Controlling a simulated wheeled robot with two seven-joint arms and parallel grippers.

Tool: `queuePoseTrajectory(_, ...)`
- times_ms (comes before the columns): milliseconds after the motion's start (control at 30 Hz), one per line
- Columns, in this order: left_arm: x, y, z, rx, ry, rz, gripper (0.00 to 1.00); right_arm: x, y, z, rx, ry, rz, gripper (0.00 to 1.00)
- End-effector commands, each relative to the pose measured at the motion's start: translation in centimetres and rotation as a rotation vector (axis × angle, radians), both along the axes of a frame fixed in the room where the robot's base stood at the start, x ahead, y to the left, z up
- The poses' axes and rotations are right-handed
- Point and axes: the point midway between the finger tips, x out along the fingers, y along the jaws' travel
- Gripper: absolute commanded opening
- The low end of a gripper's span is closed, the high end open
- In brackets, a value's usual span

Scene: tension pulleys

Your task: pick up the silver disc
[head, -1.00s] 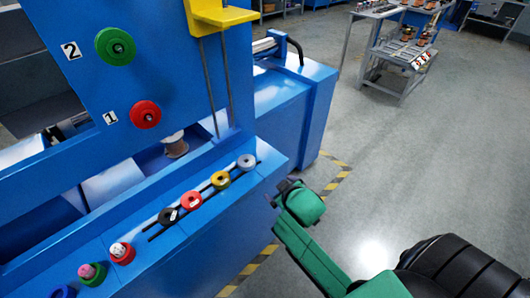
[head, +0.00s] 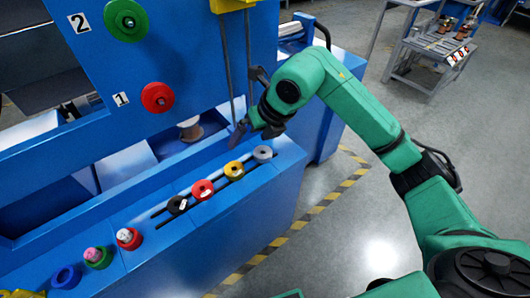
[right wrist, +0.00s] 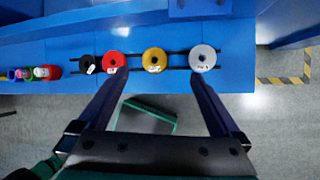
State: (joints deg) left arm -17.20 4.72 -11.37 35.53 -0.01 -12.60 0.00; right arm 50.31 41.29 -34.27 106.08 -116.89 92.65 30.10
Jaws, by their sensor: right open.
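The silver disc (head: 263,153) lies at the right end of a row of discs on the blue ledge. It also shows in the right wrist view (right wrist: 203,57), beyond the tip of the right-hand finger. My right gripper (head: 240,132) is above the ledge, up and to the left of the silver disc, apart from it. In the right wrist view my right gripper (right wrist: 160,88) is open with nothing between its fingers. The yellow disc (right wrist: 154,59) lies ahead of the gap between them. My left gripper is not in view.
Red (head: 202,189) and black (head: 178,204) discs share the slotted row. Several coloured holders stand farther left on the ledge (head: 215,220). A blue upright panel with a green pulley (head: 126,20) and a red pulley (head: 157,97) rises behind. Open floor (head: 385,215) lies to the right.

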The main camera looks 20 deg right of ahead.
Motion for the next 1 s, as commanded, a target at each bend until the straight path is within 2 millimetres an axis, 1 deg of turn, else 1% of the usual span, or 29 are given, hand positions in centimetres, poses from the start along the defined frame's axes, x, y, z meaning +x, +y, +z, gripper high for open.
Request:
queuePoseTrajectory(33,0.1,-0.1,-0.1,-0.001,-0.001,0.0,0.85,0.6,-2.7,0.1,-0.101,0.004,-0.065,1.0)
queuePoseTrajectory(100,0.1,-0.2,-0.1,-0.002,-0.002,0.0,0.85,0.8,-5.1,0.1,-0.191,0.018,-0.129,1.0)
queuePoseTrajectory(167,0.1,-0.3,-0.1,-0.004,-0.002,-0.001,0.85,1.0,-5.9,-0.3,-0.218,0.025,-0.15,1.0)
queuePoseTrajectory(267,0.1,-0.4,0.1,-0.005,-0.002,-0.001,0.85,1.6,-5.7,-2.1,-0.219,0.031,-0.15,1.0)
queuePoseTrajectory(400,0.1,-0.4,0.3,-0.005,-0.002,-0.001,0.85,3.0,-5.4,-5.6,-0.215,0.031,-0.147,1.0)
queuePoseTrajectory(500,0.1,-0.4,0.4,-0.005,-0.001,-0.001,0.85,3.8,-5.3,-7.5,-0.215,0.029,-0.146,1.0)
queuePoseTrajectory(667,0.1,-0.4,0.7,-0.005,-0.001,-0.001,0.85,4.4,-5.1,-9.4,-0.215,0.028,-0.144,1.0)
queuePoseTrajectory(767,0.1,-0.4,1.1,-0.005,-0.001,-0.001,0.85,4.9,-4.7,-11.3,-0.214,0.031,-0.143,1.0)
queuePoseTrajectory(833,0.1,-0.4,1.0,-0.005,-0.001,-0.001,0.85,5.4,-4.7,-12.5,-0.213,0.028,-0.145,1.0)
queuePoseTrajectory(900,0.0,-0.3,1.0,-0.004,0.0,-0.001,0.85,5.7,-4.7,-13.3,-0.213,0.027,-0.144,1.0)
queuePoseTrajectory(1000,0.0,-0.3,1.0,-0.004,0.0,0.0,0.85,5.9,-4.7,-13.5,-0.214,0.024,-0.142,1.0)
